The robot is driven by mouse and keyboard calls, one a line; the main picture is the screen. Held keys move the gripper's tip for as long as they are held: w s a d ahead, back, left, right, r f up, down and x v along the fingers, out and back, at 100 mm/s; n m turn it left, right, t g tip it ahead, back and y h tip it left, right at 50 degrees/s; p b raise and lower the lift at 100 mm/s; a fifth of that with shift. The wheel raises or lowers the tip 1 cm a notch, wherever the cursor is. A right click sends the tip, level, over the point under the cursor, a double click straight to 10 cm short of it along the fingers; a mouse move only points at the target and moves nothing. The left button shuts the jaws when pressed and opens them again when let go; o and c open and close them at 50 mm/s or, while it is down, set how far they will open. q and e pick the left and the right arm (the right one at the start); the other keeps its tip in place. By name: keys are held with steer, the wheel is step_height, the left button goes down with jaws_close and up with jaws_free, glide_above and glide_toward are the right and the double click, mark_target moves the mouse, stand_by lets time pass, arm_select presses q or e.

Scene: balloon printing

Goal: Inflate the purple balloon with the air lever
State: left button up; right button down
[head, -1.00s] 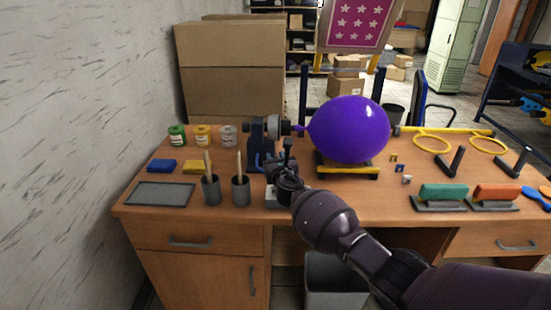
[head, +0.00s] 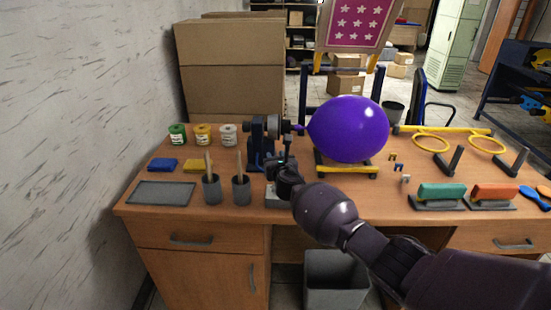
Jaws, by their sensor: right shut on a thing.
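The purple balloon (head: 348,129) is large, round and inflated. It sits over a yellow and black stand (head: 346,172), and its neck points left to the nozzle of the dark blue air pump (head: 257,145). My right gripper (head: 282,166) is at the front of the pump, left of the balloon, shut on what appears to be the air lever. My gripper and wrist hide most of the lever and its grey base (head: 274,201). My left gripper is out of view.
Paint jars (head: 202,134), sponges (head: 162,165), a grey tray (head: 161,193) and brush cups (head: 211,189) stand on the left of the desk (head: 330,207). Green and orange-red stampers (head: 442,192) and yellow rings (head: 431,142) are on the right. A bin (head: 335,281) stands below.

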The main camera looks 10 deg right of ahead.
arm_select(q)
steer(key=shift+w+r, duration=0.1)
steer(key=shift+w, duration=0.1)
arm_select(e)
steer(key=shift+s+d+f, duration=0.15)
steer(key=shift+d+f, duration=0.1)
steer(key=shift+f, duration=0.3)
steer(key=c, duration=0.8)
jaws_free()
steer(key=shift+d, duration=0.1)
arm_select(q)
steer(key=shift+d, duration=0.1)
arm_select(e)
steer(key=shift+r, duration=0.2)
steer(key=shift+a, duration=0.2)
steer(key=shift+r, duration=0.1)
steer(key=shift+s+r+p, duration=0.15)
steer(key=shift+s+p, duration=0.35)
steer(key=shift+s, duration=0.05)
arm_select(q)
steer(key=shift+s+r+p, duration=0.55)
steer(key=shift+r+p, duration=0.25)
steer(key=shift+p, duration=0.35)
arm_select(e)
steer(key=s, duration=0.6)
steer(key=s+r, duration=0.1)
steer(key=s, duration=0.2)
steer(key=shift+s, duration=0.25)
